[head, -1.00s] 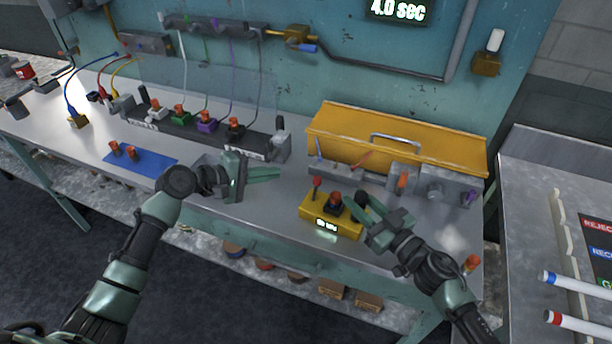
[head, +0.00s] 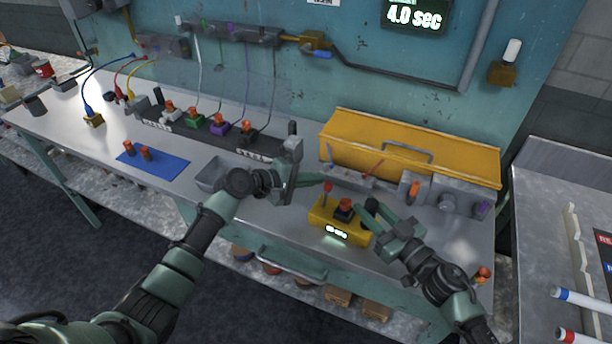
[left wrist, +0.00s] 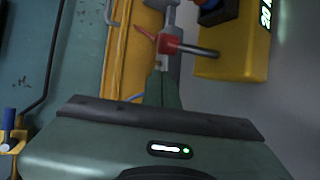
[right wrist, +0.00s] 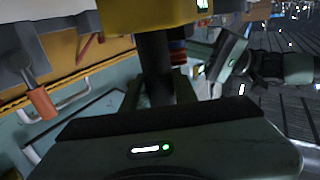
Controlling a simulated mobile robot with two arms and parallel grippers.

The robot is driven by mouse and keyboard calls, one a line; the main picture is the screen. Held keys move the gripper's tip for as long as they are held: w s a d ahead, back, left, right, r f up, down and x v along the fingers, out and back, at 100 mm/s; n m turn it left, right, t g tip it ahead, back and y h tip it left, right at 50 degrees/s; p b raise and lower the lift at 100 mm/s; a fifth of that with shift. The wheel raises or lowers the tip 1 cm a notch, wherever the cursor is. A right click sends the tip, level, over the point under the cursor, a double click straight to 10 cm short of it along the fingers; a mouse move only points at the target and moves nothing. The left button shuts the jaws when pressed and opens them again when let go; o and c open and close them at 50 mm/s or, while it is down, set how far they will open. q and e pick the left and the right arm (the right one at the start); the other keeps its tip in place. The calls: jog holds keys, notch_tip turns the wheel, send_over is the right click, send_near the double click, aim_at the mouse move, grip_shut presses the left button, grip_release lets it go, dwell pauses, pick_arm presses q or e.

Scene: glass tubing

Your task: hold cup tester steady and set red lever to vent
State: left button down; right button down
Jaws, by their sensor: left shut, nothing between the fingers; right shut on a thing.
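The yellow cup tester (head: 328,225) sits near the bench's front edge, with a dark, red-topped piece (head: 344,207) on top and a lit display on its front. Its red lever (head: 327,188) stands up at its left end. My left gripper (head: 320,179) is shut and empty, its tips close beside the lever. The left wrist view shows the lever's red head (left wrist: 169,42) just ahead of the fingers; I cannot tell whether they touch. My right gripper (head: 378,217) is shut on the tester's dark handle (right wrist: 155,65), under the yellow body in the right wrist view.
A yellow case (head: 400,150) stands behind the tester, with grey fixtures (head: 447,200) in front of it. A blue mat (head: 165,168), a grey tray (head: 208,176) and a row of cabled sockets lie left. A side table (head: 545,240) stands right.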

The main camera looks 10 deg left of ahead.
pick_arm(q)
jog(key=shift+s+d+r, duration=0.2)
jog(key=shift+s+d, duration=0.1)
jog(key=shift+s, duration=0.2)
jog(key=shift+s+d+r, duration=0.15)
jog(key=shift+s+d, duration=0.1)
jog(key=shift+s, duration=0.2)
